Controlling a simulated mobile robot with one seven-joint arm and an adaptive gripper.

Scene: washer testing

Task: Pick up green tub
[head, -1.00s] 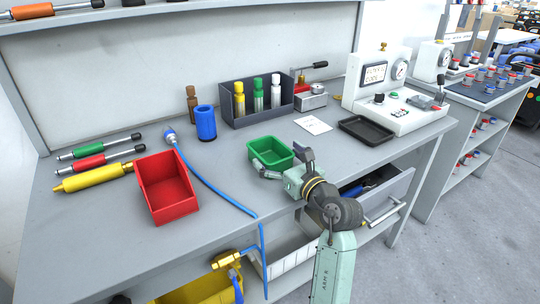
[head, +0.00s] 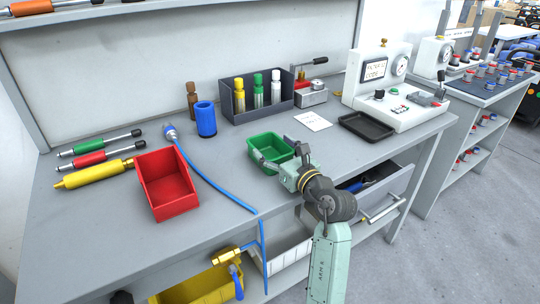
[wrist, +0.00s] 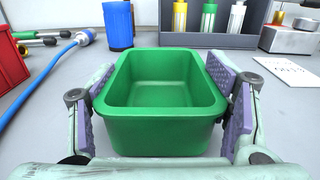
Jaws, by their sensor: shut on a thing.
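The green tub (head: 268,146) is a small open, empty box on the grey workbench, in the middle of the head view. In the wrist view the green tub (wrist: 160,130) fills the centre, and its inside is bare. My gripper (head: 283,158) reaches it from the front right. In the wrist view my gripper (wrist: 165,108) has one purple-padded finger on each side of the tub, shut on its side walls. The tub appears to rest on the bench; I cannot tell whether it is lifted at all.
A red bin (head: 166,186) and a blue hose (head: 205,180) lie to the left. A blue cup (head: 205,120) and a dark bottle box (head: 257,112) stand behind. A black tray (head: 366,127) is to the right. An open drawer (head: 385,190) sits below the bench edge.

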